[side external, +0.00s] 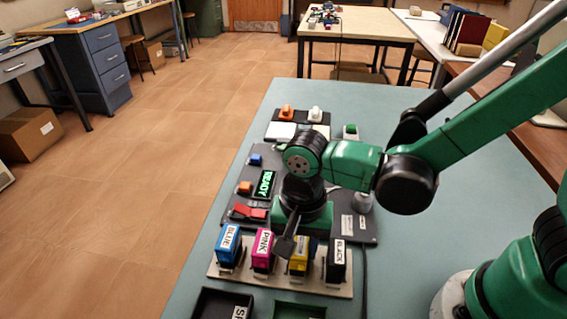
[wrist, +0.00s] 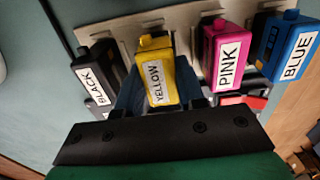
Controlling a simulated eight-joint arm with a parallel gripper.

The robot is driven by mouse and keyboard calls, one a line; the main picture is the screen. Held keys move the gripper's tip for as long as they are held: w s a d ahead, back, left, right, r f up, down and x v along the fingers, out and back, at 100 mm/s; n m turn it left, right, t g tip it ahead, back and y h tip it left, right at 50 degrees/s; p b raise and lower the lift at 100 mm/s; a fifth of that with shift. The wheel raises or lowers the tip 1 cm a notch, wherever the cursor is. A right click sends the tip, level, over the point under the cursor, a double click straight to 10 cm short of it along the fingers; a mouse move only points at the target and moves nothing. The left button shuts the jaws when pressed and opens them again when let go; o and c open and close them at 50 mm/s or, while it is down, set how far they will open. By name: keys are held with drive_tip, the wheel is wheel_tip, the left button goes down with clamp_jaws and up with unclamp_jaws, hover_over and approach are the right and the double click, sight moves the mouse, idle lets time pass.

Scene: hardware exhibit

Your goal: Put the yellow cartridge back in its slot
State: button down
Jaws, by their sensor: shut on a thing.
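The yellow cartridge (wrist: 155,75) is between the fingers of my gripper (wrist: 160,92) in the wrist view, with its label facing the camera. My gripper (side external: 287,240) is shut on it, and in the side view it covers part of the yellow cartridge (side external: 299,262). The cartridge is at the rack (side external: 325,289), between the pink cartridge (side external: 264,250) and the black cartridge (side external: 336,262). The blue cartridge (side external: 228,245) is at the left end. The yellow one's slot is hidden, so I cannot tell whether it is seated.
Behind the rack is a panel with a green READY display (side external: 264,184) and a red switch (side external: 249,212). A dark tray (side external: 206,299) and a green tray (side external: 299,309) lie in front of the rack. The bench top (side external: 400,250) is clear on the right.

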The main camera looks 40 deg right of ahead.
drive_tip(key=shift+f, duration=0.35)
idle(0.3)
drive_tip(key=shift+c, duration=2.3)
unclamp_jaws()
drive_tip(key=shift+o, duration=0.2)
drive_tip(key=o, duration=0.4)
drive_tip(key=shift+r, duration=3.75)
